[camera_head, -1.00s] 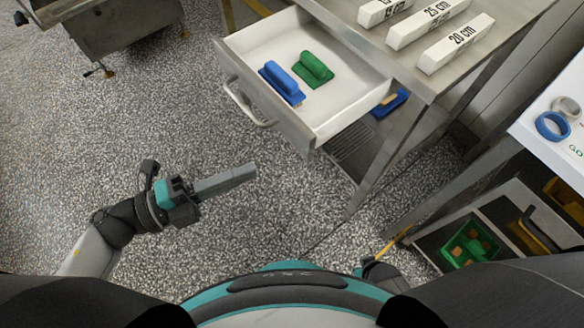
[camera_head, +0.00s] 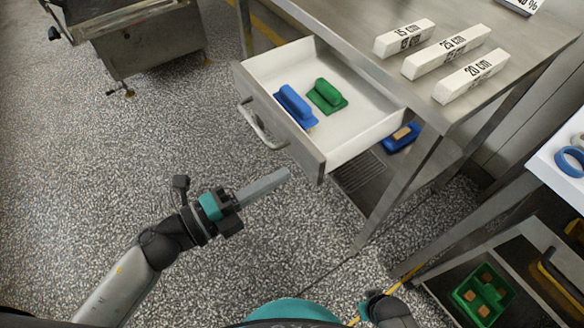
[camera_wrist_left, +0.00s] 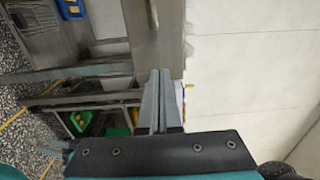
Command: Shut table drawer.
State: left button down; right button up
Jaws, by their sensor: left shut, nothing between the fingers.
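The table drawer (camera_head: 313,165) is pulled out of the steel table, with its white inside showing. Its front panel faces the lower left and carries a bar handle (camera_head: 262,126). A blue tool (camera_head: 295,106) and a green tool (camera_head: 326,96) lie in the drawer. My left gripper (camera_head: 286,173) is shut and empty, in front of the drawer's front panel, below the handle in the picture. I cannot tell whether it touches the panel. Its closed fingers (camera_wrist_left: 160,74) also show in the left wrist view. Only a bit of my right arm shows at the bottom edge; its gripper fingers are not visible.
The steel table (camera_head: 455,112) bears several white labelled bars. A second stand (camera_head: 530,235) with a green crate (camera_head: 482,297) is at right. A steel machine (camera_head: 140,45) stands upper left. Speckled floor left of the drawer is clear.

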aim_at(307, 162)
pick_arm(q)
jog(key=x, duration=0.3)
jog(key=shift+w+d, duration=0.1)
jog(key=shift+d, duration=0.2)
pick_arm(e)
jog(key=shift+w+a+r, duration=0.15)
jog(key=shift+w, duration=0.05)
pick_arm(q)
jog(key=shift+w+d, duration=0.1)
